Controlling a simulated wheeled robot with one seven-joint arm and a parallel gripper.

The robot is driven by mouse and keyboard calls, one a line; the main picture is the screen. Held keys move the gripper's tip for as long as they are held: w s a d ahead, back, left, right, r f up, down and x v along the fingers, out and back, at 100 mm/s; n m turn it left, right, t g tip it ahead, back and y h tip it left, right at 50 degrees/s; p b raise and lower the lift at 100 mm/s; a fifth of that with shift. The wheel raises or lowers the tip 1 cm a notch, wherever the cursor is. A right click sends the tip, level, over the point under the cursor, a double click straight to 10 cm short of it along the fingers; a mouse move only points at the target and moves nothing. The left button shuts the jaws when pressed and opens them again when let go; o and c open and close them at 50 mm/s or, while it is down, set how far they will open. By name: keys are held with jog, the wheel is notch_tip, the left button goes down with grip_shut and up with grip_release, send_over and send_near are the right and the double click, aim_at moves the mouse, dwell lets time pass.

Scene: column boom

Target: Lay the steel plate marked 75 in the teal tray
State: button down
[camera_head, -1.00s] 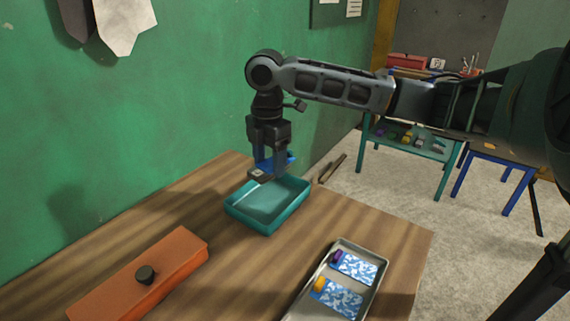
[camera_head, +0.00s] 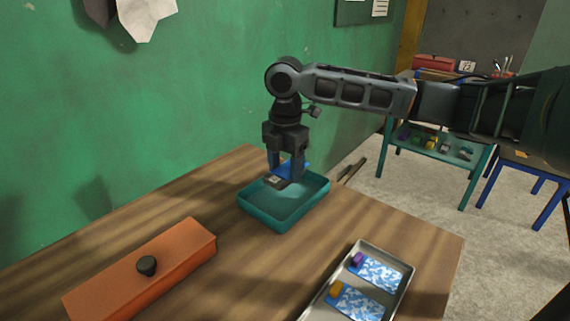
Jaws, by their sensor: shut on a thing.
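The teal tray (camera_head: 285,213) stands on the wooden table near the green wall, and its visible floor is bare. My gripper (camera_head: 285,180) points down over the back part of this tray, its fingertips close to rim height. It is shut on a small plate with a blue part (camera_head: 294,167) behind the fingers and a greyish, marked part (camera_head: 276,181) in front. The fingers hide much of the plate, and its marking is too small to read. I cannot tell whether the plate touches the tray.
An orange box (camera_head: 190,250) with a black knob lies at the left. Bare table separates them.

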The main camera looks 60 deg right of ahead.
aim_at(285, 198)
jog(key=shift+f+b, duration=1.1)
jog(key=shift+f, duration=1.5)
jog(key=shift+c, duration=1)
grip_release()
jog(key=shift+r, duration=3.9)
